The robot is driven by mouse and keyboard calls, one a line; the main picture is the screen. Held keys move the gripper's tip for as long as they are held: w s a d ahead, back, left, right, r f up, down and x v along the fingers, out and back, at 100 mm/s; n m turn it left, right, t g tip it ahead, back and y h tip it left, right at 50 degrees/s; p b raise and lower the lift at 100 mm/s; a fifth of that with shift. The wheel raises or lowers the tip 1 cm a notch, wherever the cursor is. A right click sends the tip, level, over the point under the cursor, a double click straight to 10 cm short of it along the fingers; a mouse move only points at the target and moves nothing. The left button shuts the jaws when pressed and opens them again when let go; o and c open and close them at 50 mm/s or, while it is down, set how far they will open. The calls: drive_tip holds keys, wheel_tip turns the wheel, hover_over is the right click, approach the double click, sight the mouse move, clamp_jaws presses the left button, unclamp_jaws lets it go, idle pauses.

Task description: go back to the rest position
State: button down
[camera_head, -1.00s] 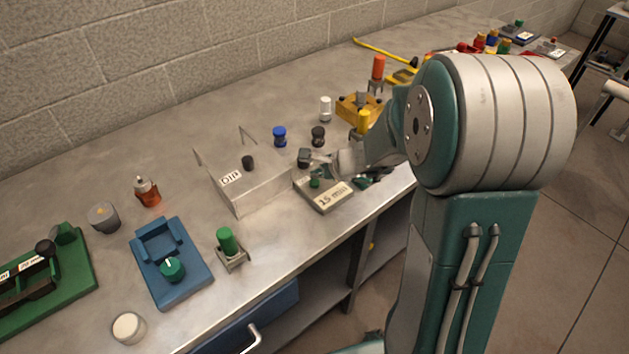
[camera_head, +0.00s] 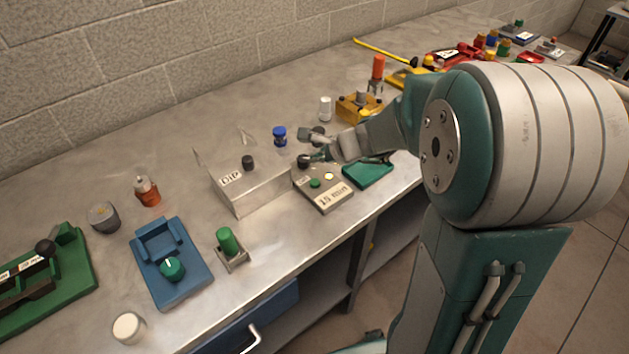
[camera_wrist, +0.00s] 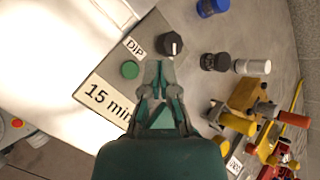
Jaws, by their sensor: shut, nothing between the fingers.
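My gripper (camera_head: 306,147) hangs over the bench beside the grey timer box in the head view. In the wrist view my gripper (camera_wrist: 157,70) has its fingertips together with nothing between them. The grey box (camera_head: 325,201) carries a "15 min" label, a green button (camera_head: 315,183) and a black knob (camera_head: 304,160). In the wrist view the box (camera_wrist: 103,76) lies beneath the fingers, with the green button (camera_wrist: 130,69) to their left and the knob (camera_wrist: 172,43) just beyond them. I cannot tell the exact height of the fingertips above the box.
A grey metal box (camera_head: 262,190) stands left of the timer box, and a teal block (camera_head: 367,176) lies to its right. A blue fixture (camera_head: 172,273), a green-capped part (camera_head: 228,242) and a yellow fixture (camera_head: 352,106) stand on the bench.

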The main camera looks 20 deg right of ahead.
idle(0.7)
drive_tip(key=s+a+r+n+g, duration=0.1)
drive_tip(key=s+a+r+n, duration=0.25)
drive_tip(key=s+n, duration=0.25)
drive_tip(key=s+a+r+n+g, duration=0.1)
drive_tip(key=s+a+r+n, duration=0.1)
drive_tip(key=s+r+n, duration=0.4)
drive_tip(key=s+d+n+h, duration=0.2)
drive_tip(key=s+n, duration=0.2)
drive_tip(key=s, duration=0.2)
drive_tip(key=s+d+r+n+h, duration=0.1)
drive_tip(key=s+d+n+h, duration=0.1)
drive_tip(key=s, duration=0.5)
drive_tip(key=shift+n+h, duration=0.6)
drive_tip(key=shift+n, duration=0.5)
drive_tip(key=shift+a, duration=0.1)
idle(3.6)
